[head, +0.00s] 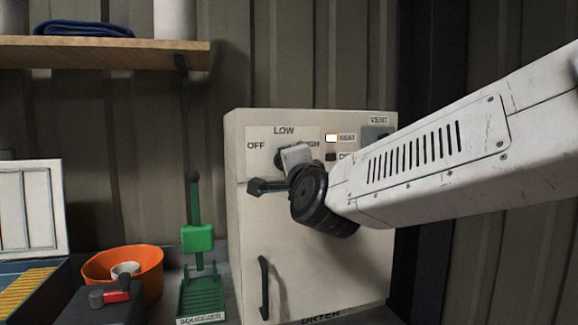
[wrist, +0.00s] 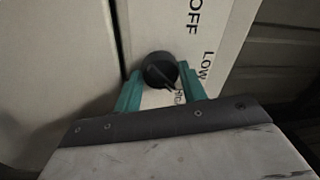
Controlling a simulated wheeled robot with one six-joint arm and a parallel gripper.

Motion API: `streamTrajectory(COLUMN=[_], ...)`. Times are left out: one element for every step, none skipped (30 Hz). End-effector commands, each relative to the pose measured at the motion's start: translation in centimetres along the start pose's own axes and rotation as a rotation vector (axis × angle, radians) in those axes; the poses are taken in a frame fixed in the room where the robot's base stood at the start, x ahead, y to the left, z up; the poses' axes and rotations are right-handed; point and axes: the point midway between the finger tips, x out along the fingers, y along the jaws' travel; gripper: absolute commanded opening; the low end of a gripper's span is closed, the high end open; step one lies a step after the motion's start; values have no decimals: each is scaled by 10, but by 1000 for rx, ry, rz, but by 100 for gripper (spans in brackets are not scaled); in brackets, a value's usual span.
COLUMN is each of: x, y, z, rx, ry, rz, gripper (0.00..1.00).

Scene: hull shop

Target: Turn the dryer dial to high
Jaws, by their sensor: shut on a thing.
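The dryer (head: 330,250) is a cream box with a control panel at its top. Its dark round dial (wrist: 160,68) shows in the wrist view, between the two teal fingers of my gripper (wrist: 160,76). The gripper is shut on the dial. A line on the dial's face slants down and right, towards the partly hidden HIGH label (wrist: 180,97). OFF (wrist: 194,14) and LOW (wrist: 206,66) are readable. In the head view my gripper covers most of the dial and part of HIGH.
A lit HEAT indicator (head: 331,138) and a VENT label (head: 379,120) are right of the dial. The dryer's black door handle (head: 264,288) is below. A green squeezer (head: 200,240) and an orange bowl (head: 150,262) stand to the left. A wooden shelf (head: 100,52) is above left.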

Motion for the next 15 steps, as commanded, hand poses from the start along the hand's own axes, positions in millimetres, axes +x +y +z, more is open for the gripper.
streamTrajectory(x=[0,0,0,0,0,0,0,0,0,0,0,0,0,0,0], y=[0,0,0,0,0,0,0,0,0,0,0,0,0,0,0], z=[1,1,1,1,1,1,1,1,1,1,1,1,1,1,1], rx=[31,52,76,94,110,130,145,157,172,183,191,201,209,215,222], ry=[2,4,7,9,11,13,15,16,18,19,20,21,22,23,23], rz=[3,5,7,8,9,11,12,13,14,15,15,16,16,17,17], gripper=[19,19,19,19,19,19,19,19,19,19,19,19,19,19,19])
